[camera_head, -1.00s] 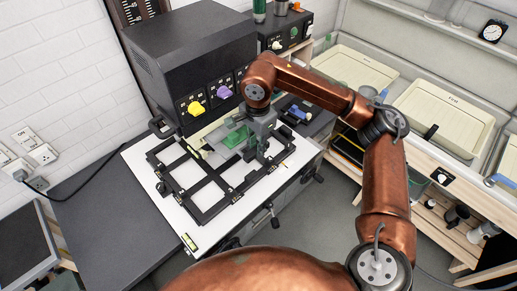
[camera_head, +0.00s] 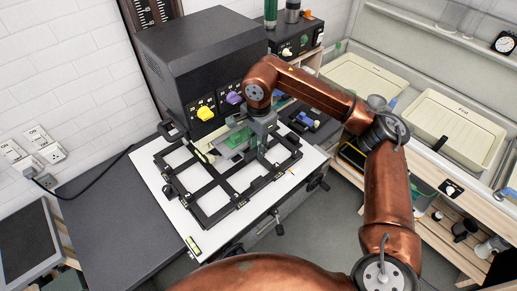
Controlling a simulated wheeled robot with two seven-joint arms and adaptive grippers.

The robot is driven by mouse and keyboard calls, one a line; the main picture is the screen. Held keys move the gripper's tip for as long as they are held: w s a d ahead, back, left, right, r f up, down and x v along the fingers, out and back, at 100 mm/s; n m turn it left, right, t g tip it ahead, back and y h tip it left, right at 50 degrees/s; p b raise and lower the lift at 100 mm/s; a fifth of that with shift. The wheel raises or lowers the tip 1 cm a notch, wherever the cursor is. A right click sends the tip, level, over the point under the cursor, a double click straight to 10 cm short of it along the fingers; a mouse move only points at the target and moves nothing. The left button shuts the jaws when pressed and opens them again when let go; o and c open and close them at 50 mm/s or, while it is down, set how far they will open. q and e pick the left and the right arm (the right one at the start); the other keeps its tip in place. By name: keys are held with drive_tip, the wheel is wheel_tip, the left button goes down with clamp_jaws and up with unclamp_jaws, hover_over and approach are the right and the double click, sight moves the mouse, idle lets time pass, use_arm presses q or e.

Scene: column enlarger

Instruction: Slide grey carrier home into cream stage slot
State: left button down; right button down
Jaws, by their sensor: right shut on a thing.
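My right gripper (camera_head: 257,143) is seen from above over the white baseboard, pointing down behind its own wrist. It is shut on the grey carrier, whose green-topped part (camera_head: 238,138) shows just left of the fingers. The cream stage (camera_head: 213,134) shows only as a thin pale strip between the carrier and the dark enlarger head. Its slot is hidden, and I cannot tell how far the carrier sits in it. My left gripper is not in view.
A black easel frame (camera_head: 209,186) lies on the white baseboard (camera_head: 188,214) under the gripper. The black enlarger head (camera_head: 195,60) with yellow and purple knobs stands close behind. Cream trays (camera_head: 458,122) fill the sink at right. The dark bench at left is mostly clear.

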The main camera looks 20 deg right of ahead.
drive_tip(key=shift+w+r, duration=0.1)
idle(0.3)
drive_tip(key=shift+w+a, duration=0.2)
drive_tip(key=shift+w, duration=0.2)
drive_tip(key=c, duration=1.7)
unclamp_jaws()
drive_tip(key=shift+c, duration=0.9)
drive_tip(key=shift+r, duration=0.1)
drive_tip(key=shift+s+r+p, duration=0.15)
drive_tip(key=shift+r+p, duration=1.8)
drive_tip(key=shift+r, duration=1.35)
